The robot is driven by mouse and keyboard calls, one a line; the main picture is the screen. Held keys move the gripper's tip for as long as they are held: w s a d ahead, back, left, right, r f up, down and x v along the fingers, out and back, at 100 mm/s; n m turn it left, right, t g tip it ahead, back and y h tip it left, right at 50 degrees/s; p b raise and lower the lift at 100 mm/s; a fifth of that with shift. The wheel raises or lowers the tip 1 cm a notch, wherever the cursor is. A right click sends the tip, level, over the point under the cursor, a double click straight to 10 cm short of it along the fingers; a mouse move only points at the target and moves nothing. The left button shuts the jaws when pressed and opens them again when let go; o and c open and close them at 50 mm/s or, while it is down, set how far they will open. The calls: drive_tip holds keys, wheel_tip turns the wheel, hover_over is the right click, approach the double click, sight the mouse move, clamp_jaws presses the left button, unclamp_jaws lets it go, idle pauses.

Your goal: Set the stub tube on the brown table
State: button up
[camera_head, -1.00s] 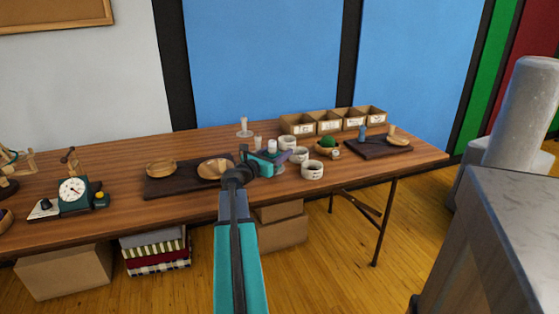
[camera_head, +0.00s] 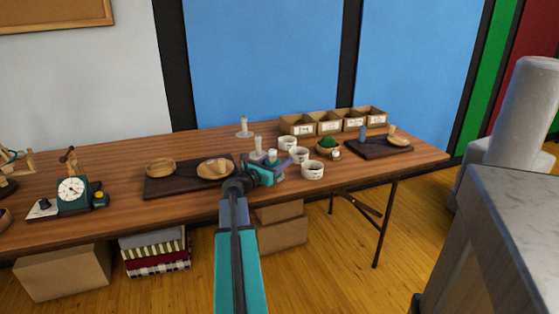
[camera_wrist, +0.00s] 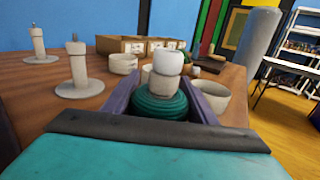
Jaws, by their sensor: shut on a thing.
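The stub tube, a short pale cylinder with a wider white upper part, shows upright at my gripper in the wrist view (camera_wrist: 168,64) and in the head view (camera_head: 272,155). My gripper (camera_wrist: 163,98) is shut on it, with purple fingers at either side. A dark green ribbed round piece (camera_wrist: 158,106) sits around or below the tube's lower part between the fingers; I cannot tell whether it belongs to the tube. The brown table (camera_head: 120,205) lies under and beyond my gripper. The tube's bottom is hidden, so contact with the table cannot be told.
Pale cups (camera_head: 312,171) stand close right of my gripper. Pale posts on round bases (camera_wrist: 80,72) stand to the left. A dark mat (camera_head: 160,188) with wooden bowls is left, another mat (camera_head: 372,151) right, and labelled boxes (camera_head: 328,122) behind. Bare tabletop lies at the front left.

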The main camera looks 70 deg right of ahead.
drive_tip(key=shift+f, duration=0.15)
drive_tip(key=o, duration=1.1)
drive_tip(key=shift+c, duration=0.2)
drive_tip(key=shift+r, duration=0.2)
drive_tip(key=shift+p+v, duration=0.6)
drive_tip(key=shift+v, duration=5.4)
